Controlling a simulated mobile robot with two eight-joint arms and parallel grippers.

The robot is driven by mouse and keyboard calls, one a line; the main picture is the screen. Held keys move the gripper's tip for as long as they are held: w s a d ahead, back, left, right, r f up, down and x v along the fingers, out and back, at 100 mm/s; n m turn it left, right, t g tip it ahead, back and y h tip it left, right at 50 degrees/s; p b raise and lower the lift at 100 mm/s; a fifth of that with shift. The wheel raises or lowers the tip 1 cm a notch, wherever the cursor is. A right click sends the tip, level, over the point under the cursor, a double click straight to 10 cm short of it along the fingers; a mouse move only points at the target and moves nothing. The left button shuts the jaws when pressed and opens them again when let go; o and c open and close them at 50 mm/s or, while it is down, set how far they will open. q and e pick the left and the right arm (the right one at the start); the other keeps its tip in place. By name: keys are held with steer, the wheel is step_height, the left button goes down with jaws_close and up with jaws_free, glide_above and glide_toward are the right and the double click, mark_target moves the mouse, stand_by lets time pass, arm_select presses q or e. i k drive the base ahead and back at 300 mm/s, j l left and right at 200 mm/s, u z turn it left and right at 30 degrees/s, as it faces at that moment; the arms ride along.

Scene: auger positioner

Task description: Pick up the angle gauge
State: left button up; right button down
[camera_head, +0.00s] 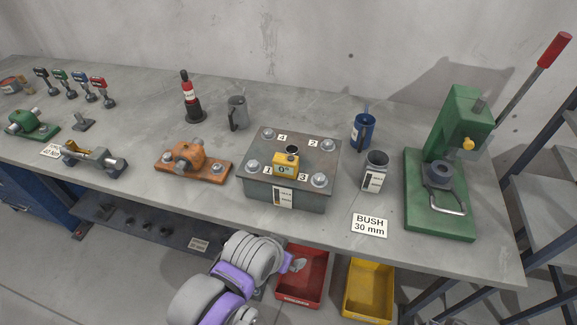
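A small yellow block marked "0°" (286,161), which looks like the angle gauge, sits on top of the grey steel box (262,178) in the middle of the bench. A dark ring shows just behind it, between the corner bolts and the number labels. My white and purple arm (235,277) shows at the bottom, below the bench's front edge and well apart from the gauge. Neither gripper can be made out in this view.
An orange bearing block (187,156) stands left of the box. Grey (376,170) and blue (363,128) mugs and a green press (452,165) stand right. A grey mug (237,112) and red-topped bottle (187,95) stand behind. Red (318,283) and yellow (369,300) bins sit below.

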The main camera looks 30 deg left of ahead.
mark_target(281, 166)
steer(key=k, duration=0.1)
steer(key=k+u, duration=0.15)
steer(key=u, duration=0.2)
steer(key=k+l+u, duration=0.1)
steer(key=u, duration=0.25)
steer(key=i+u, duration=0.2)
steer(key=u, duration=0.25)
steer(key=i+l+u, duration=0.15)
steer(key=u, duration=0.3)
